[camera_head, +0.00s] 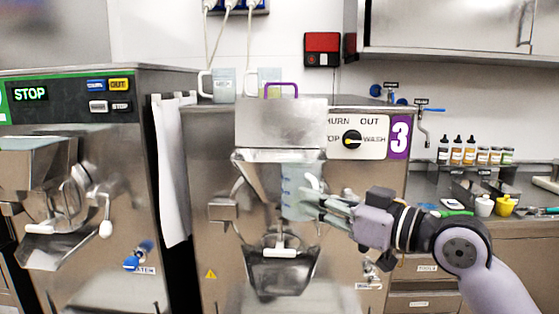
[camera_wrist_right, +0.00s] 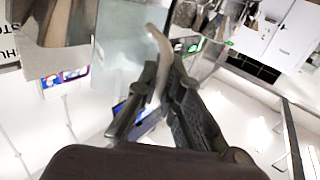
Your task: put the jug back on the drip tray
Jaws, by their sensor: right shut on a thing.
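The jug (camera_head: 292,192) is translucent with blue marks on its side. It is up in the air in front of the middle machine, below its steel hopper. My right gripper (camera_head: 313,200) comes in from the right and is shut on the jug's pale handle. In the right wrist view the jug's clear wall (camera_wrist_right: 120,55) and curved handle show beyond the fingers (camera_wrist_right: 155,95). A pale, blurred shape (camera_head: 305,299) at the bottom edge may be the drip tray; I cannot tell for sure. My left gripper is not in view.
Machine 3 (camera_head: 225,265) has a steel outlet chute (camera_head: 282,278) with a white handle, below and left of the jug. A white cloth (camera_head: 171,175) hangs at left. Other jugs (camera_head: 223,86) stand on top. Bottles and cups (camera_head: 484,206) are on the right counter.

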